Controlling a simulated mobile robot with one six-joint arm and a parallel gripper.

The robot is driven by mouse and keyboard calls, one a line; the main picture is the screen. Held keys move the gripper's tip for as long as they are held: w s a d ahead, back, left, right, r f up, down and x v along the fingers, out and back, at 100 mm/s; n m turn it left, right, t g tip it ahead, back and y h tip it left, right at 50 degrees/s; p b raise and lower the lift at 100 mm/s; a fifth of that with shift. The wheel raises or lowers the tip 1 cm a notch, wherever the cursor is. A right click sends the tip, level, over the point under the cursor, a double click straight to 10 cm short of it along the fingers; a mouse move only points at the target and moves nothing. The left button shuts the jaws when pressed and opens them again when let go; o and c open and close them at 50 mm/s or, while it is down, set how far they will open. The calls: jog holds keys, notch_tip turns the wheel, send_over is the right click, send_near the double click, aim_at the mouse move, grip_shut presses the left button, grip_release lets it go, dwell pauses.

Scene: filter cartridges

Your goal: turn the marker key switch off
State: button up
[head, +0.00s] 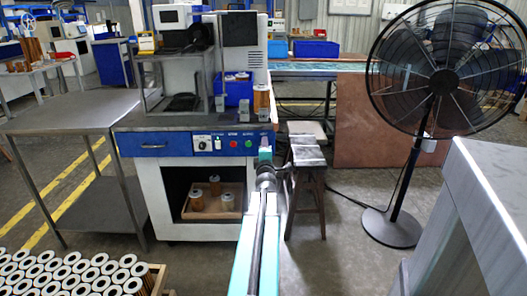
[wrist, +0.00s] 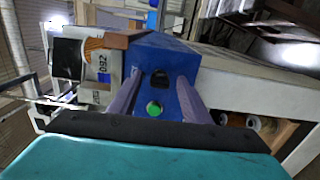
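The workstation's blue control panel (head: 172,144) faces me in the head view. It carries a white-plated switch with a dark knob (head: 203,143), a red button (head: 233,143) and a green button (head: 248,143). My gripper (head: 265,152) is in front of the panel's right end and hides part of it. In the wrist view my gripper (wrist: 159,80) has its two grey fingers apart, pointing at the blue panel (wrist: 168,55). Between them show a green button (wrist: 154,108) and a dark round feature (wrist: 159,77). I cannot tell whether that dark feature is the key switch, or whether the fingers touch the panel.
A steel table (head: 75,112) stands left of the workstation. A wooden stool (head: 306,172) stands close to the right of my arm, and a large black fan (head: 443,85) is farther right. A wooden tray (head: 212,210) with several cartridges sits in the lower opening.

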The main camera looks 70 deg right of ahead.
jog(key=shift+w, duration=0.15)
jog(key=shift+a, duration=0.25)
jog(key=v, duration=0.7)
jog(key=shift+s, duration=0.2)
jog(key=shift+w+p, duration=0.1)
jog(key=shift+p, duration=0.2)
dwell(0.5)
